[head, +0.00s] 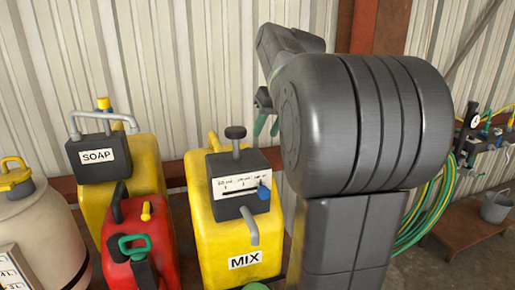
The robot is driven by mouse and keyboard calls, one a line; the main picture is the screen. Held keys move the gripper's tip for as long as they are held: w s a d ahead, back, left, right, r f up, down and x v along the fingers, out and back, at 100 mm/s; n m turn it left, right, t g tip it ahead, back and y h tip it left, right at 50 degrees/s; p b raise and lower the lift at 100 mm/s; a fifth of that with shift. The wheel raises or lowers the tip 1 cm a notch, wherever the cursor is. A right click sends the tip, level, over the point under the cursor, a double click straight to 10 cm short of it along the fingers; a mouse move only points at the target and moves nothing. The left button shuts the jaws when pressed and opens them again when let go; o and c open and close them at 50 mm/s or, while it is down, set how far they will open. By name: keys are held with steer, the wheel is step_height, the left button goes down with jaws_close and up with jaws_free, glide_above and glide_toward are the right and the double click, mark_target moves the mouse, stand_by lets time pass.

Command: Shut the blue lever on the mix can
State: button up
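The yellow mix can (206,238) stands in the middle, with a white MIX label on its front. A dark grey dosing box (228,203) sits on its top, with a black knob above and a grey spout below. The blue lever (264,190) is at the right end of the white marked scale on that box. My gripper (267,124) is above and to the right of the can, apart from the lever. Its greenish fingertips show partly behind my arm; most of it is hidden, so I cannot tell its opening.
A yellow can with a SOAP box (100,157) and a red fuel can (150,230) stand to the left. A beige tank (40,230) is at the far left. The corrugated wall is close behind. A low wooden table (465,232) with a bucket (496,207) is at right.

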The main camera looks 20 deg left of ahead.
steer(key=x, duration=0.7)
steer(key=shift+a+f, duration=0.15)
steer(key=shift+f, duration=0.15)
jaws_close()
